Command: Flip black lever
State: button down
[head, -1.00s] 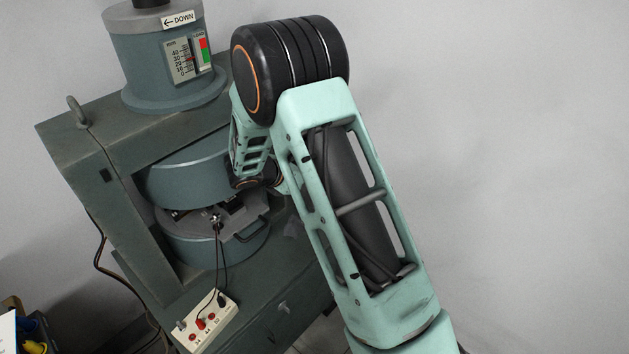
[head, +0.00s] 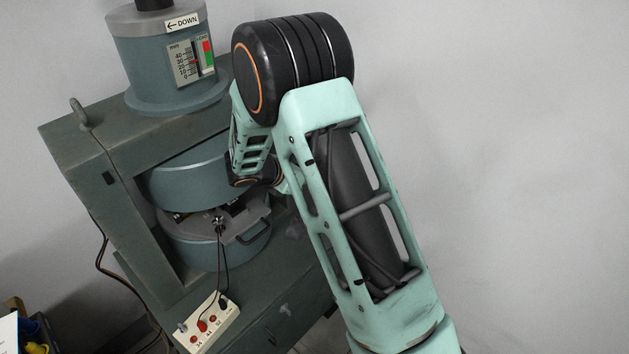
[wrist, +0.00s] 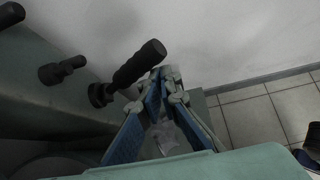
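In the wrist view, a black lever (wrist: 138,66) with a thick ribbed handle sticks out from the grey-green machine side and tilts up to the right. My gripper (wrist: 159,74) has two blue-padded fingers whose tips come together just right of and below the handle. The fingertips look closed, with nothing clearly held between them. I cannot tell whether they touch the lever. In the head view, my gripper and the lever are hidden behind my arm and the machine.
The magnet machine (head: 110,185) stands left of my arm, with a "DOWN" label (head: 183,22) on top. A socket box (head: 207,325) with wires sits at its base. Two shorter dark knobs, one here (wrist: 62,70), are left of the lever. Tiled floor (wrist: 255,125) is open at right.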

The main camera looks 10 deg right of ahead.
notch_tip(320, 180, up, 10)
jog(key=shift+w+d+f, duration=0.2)
jog(key=shift+f, duration=0.1)
